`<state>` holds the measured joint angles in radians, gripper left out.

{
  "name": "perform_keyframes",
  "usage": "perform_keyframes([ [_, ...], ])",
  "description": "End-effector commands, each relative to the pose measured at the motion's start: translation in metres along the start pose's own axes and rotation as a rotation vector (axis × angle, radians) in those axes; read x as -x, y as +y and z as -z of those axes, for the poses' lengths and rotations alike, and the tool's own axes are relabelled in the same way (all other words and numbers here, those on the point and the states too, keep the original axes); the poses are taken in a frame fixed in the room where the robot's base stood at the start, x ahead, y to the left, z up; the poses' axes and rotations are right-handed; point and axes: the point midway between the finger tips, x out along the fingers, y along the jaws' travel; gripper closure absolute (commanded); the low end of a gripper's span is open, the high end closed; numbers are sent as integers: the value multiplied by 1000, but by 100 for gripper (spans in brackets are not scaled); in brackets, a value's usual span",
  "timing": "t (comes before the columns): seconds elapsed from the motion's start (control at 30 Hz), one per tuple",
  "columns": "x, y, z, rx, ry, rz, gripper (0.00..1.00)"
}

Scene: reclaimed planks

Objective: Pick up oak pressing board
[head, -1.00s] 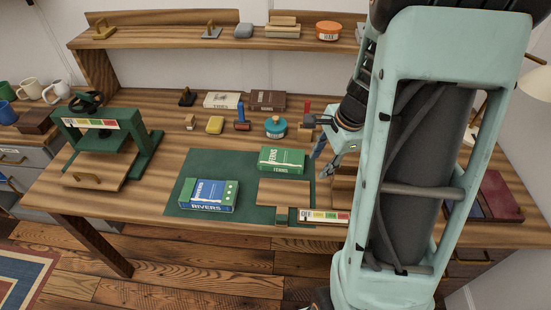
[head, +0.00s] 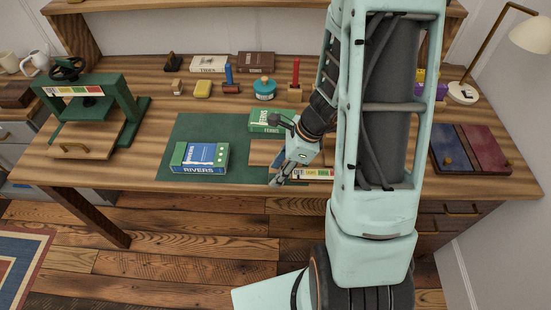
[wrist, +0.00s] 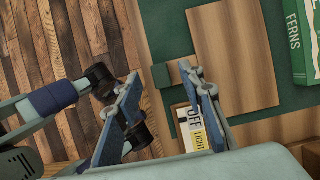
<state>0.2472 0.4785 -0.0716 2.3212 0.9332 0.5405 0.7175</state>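A flat light-brown wooden board, which looks like the oak pressing board (wrist: 235,55), lies on the green mat (wrist: 162,20). In the head view the board (head: 262,153) is partly hidden by my arm. A small green block (wrist: 163,76) sits at the board's front edge. My gripper (wrist: 158,72) is open and empty, its two fingers spread above the desk's front edge, with the green block showing between the tips. In the head view my gripper (head: 279,181) is beside the board's front edge. I cannot tell its height above the board.
A colour-scale label strip (wrist: 195,128) lies by the right finger. A green "Ferns" book (head: 270,120) is behind the board and a blue "Rivers" book (head: 200,158) to its left. A green press (head: 92,105) stands at the left. A lamp (head: 463,92) stands at the right.

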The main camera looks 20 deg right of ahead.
Motion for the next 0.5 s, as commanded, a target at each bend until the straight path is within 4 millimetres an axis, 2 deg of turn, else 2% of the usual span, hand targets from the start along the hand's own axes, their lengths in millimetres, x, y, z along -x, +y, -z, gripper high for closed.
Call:
perform_keyframes([
  [0.03,-9,0,1,1,0,-1,64],
  [0.13,-18,0,1,0,0,0,64],
  [0.4,-19,-1,0,2,1,2,64],
  [0.5,-19,-1,0,2,1,2,75],
])
